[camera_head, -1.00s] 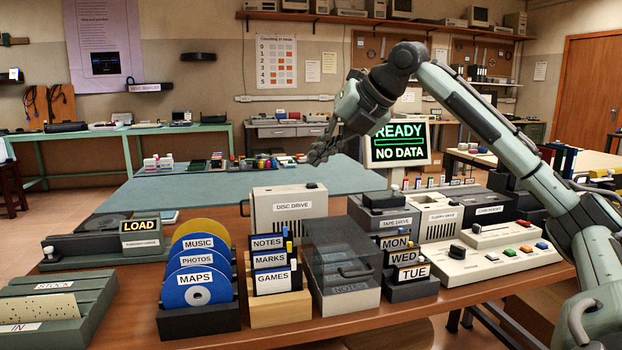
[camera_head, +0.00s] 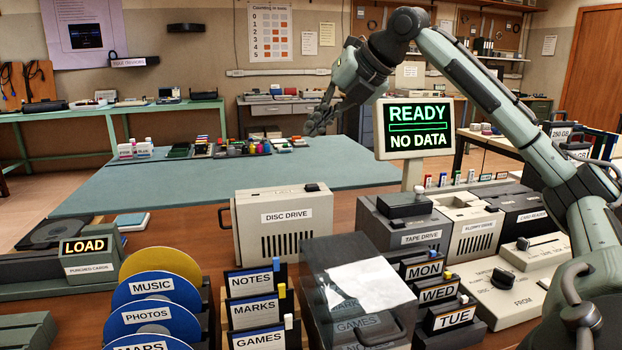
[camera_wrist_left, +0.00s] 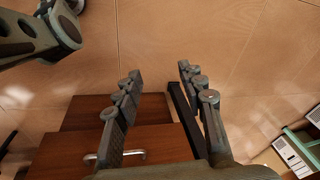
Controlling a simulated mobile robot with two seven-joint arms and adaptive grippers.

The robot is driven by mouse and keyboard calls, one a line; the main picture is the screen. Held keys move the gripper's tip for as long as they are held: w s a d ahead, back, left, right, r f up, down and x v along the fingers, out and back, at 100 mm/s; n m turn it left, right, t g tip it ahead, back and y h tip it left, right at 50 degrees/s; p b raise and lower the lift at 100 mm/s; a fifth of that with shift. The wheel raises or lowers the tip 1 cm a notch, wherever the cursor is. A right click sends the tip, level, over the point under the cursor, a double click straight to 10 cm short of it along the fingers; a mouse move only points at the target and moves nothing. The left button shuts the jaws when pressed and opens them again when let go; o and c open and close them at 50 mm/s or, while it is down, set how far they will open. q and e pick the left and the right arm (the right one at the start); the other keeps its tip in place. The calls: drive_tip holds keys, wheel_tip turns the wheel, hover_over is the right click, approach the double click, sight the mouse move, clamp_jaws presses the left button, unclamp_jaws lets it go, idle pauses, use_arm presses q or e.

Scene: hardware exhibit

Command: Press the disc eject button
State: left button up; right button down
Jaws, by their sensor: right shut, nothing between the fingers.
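The disc drive (camera_head: 280,229) is a pale box with a slotted front and a label, standing on the wooden table in the middle of the head view. A small dark piece (camera_head: 311,187) sits on its top near the right end; I cannot tell whether it is the eject button. My right gripper (camera_head: 318,122) is shut and empty, in the air above and behind the drive, apart from it. My left gripper (camera_wrist_left: 160,72) shows only in the left wrist view, open and empty over the floor.
Discs in a rack (camera_head: 150,312), labelled cartridges (camera_head: 250,282) and a clear-lidded box (camera_head: 350,270) stand in front of the drive. The tape drive (camera_head: 412,238) is to its right. A screen (camera_head: 415,128) reads READY, NO DATA. A teal table (camera_head: 240,180) lies behind.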

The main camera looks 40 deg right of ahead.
sight(315, 186)
drive_tip(key=f+b, duration=0.2)
drive_tip(key=f, duration=0.1)
drive_tip(key=shift+w+d+f, duration=0.1)
drive_tip(key=shift+w+d, duration=0.05)
drive_tip(key=shift+w, duration=0.05)
wheel_tip(315, 186, down, 5)
drive_tip(key=b, duration=0.5)
use_arm(q)
wheel_tip(315, 186, up, 18)
drive_tip(key=w+t, duration=0.1)
drive_tip(key=w, duration=0.1)
drive_tip(key=shift+d+r+n+y, duration=0.25)
drive_tip(key=shift+d+n+y, duration=0.05)
drive_tip(key=shift+d, duration=0.15)
use_arm(e)
drive_tip(key=shift+f, duration=0.2)
use_arm(q)
drive_tip(key=shift+f+b, duration=0.15)
drive_tip(key=shift+b, duration=0.2)
use_arm(e)
drive_tip(key=shift+f, duration=0.1)
use_arm(q)
drive_tip(key=shift+f+b, duration=0.3)
use_arm(e)
drive_tip(key=shift+f, duration=0.35)
